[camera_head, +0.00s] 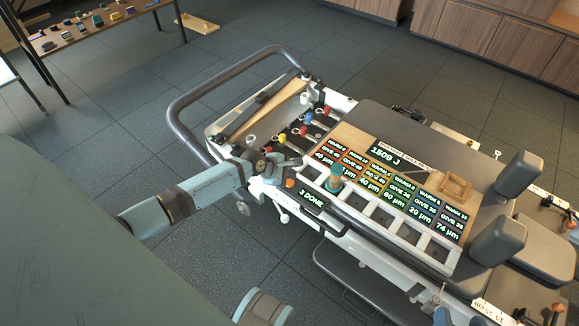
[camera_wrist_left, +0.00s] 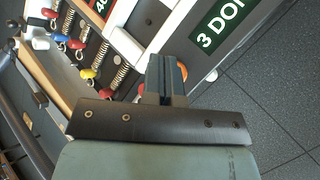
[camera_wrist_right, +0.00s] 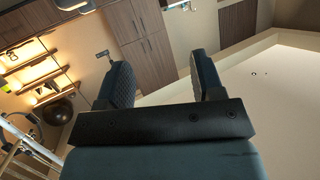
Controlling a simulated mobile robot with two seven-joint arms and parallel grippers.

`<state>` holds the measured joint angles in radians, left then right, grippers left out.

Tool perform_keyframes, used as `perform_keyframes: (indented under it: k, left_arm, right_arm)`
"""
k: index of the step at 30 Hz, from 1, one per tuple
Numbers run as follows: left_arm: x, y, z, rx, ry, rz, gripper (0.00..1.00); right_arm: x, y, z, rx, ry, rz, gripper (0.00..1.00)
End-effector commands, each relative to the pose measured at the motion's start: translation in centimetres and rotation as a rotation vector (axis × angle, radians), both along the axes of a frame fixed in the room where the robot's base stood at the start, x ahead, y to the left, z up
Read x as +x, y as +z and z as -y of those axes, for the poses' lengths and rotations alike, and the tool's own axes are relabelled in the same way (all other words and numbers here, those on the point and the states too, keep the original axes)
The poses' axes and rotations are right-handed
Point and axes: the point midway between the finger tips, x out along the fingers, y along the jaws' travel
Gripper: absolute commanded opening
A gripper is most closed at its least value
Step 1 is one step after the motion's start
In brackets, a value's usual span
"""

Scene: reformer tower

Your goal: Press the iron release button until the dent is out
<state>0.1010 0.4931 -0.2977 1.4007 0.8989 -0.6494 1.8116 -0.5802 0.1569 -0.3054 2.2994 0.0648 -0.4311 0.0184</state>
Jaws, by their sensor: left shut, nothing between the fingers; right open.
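An orange round button (camera_head: 289,183) sits on the white frame beside the "3 DONE" display (camera_head: 312,197). My left gripper (camera_head: 290,165) is shut and empty, just behind and above the button in the head view. In the left wrist view, its closed fingers (camera_wrist_left: 166,75) cover much of the orange button (camera_wrist_left: 184,69); I cannot tell whether they touch it. No dent can be made out. My right gripper (camera_wrist_right: 163,80) is open and empty, facing wooden cabinets and a pale wall; its fingers are not seen in the head view.
A teal cylinder with a tan top (camera_head: 335,180) stands in the white slotted rack (camera_head: 390,225). Coloured labels and a "1509 J" display (camera_head: 385,155) lie behind it. Springs with coloured ends (camera_wrist_left: 103,65) are left of the left fingers.

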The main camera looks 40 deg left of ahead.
Motion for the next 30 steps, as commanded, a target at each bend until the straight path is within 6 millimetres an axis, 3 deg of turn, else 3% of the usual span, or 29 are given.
perform_keyframes:
  k: [9, 15, 30]
  left_arm:
    - [0.0, 1.5, 0.0, -0.001, 0.001, -0.001, 0.0]
    - [0.0, 3.7, 0.0, -0.001, 0.001, 0.0, 0.0]
    - [0.0, 3.7, 0.0, 0.0, 0.0, 0.0, 0.0]
  right_arm:
    - [-1.4, -2.4, 1.5, -0.07, -0.019, -0.134, 0.61]
    - [-1.5, -2.0, 1.8, -0.098, -0.027, -0.161, 0.61]
    - [-1.5, -2.5, 2.0, -0.107, -0.029, -0.169, 0.61]
